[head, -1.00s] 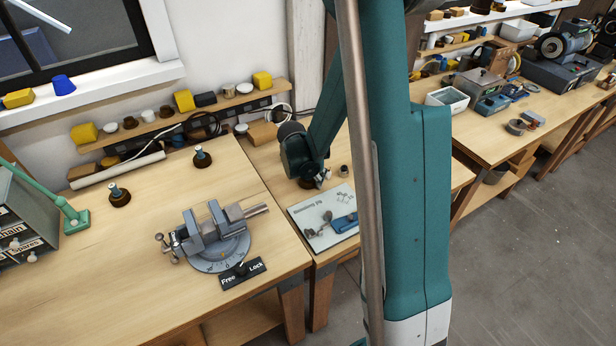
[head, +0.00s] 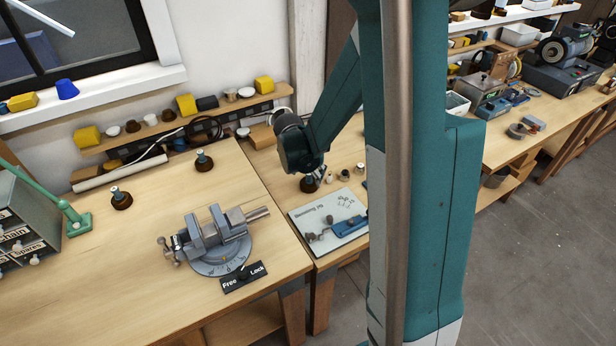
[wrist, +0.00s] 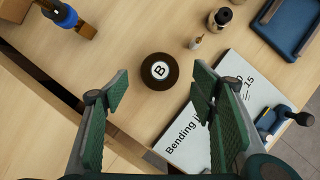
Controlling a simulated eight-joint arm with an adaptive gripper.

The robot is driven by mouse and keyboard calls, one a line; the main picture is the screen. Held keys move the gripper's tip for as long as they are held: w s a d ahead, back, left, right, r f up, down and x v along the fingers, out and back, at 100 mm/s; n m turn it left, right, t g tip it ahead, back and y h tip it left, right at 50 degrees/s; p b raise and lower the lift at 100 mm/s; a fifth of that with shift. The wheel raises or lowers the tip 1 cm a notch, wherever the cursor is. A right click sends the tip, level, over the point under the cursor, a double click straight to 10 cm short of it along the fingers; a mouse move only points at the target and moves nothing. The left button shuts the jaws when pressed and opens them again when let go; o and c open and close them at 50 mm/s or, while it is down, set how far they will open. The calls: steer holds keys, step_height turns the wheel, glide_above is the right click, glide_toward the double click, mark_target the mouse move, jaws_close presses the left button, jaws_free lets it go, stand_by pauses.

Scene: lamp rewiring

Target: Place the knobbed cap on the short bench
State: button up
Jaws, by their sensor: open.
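A dark brown round cap (wrist: 160,71) with a white disc lettered "B" on top stands upright on the short bench (head: 266,171), near its left edge. The head view does not show my fingers clearly.
A white "Bending jig" board (wrist: 190,137) with a blue tool lies right of the cap. A small pointed piece (wrist: 197,42), a dark-capped bottle (wrist: 219,20) and a blue tray (wrist: 288,22) are close by. A vise (head: 217,240) stands on the left bench.

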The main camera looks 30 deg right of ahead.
steer(key=v, duration=0.6)
steer(key=shift+r, duration=0.15)
stand_by(0.3)
stand_by(0.4)
steer(key=s+a+r+m+t+y, duration=0.2)
steer(key=s+a+r+m, duration=0.6)
steer(key=s+r+m, duration=0.3)
steer(key=s+a+r+m+t+y, duration=0.1)
steer(key=s+a+r+m, duration=0.2)
steer(key=s+m, duration=0.3)
steer(key=s+a+r+m+t, duration=0.1)
steer(key=s+a+r+m, duration=0.3)
steer(key=s+m, duration=0.3)
steer(key=shift+s+a+m+y, duration=0.25)
steer(key=shift+a+m+y, duration=0.25)
steer(key=shift+a, duration=0.4)
stand_by(0.7)
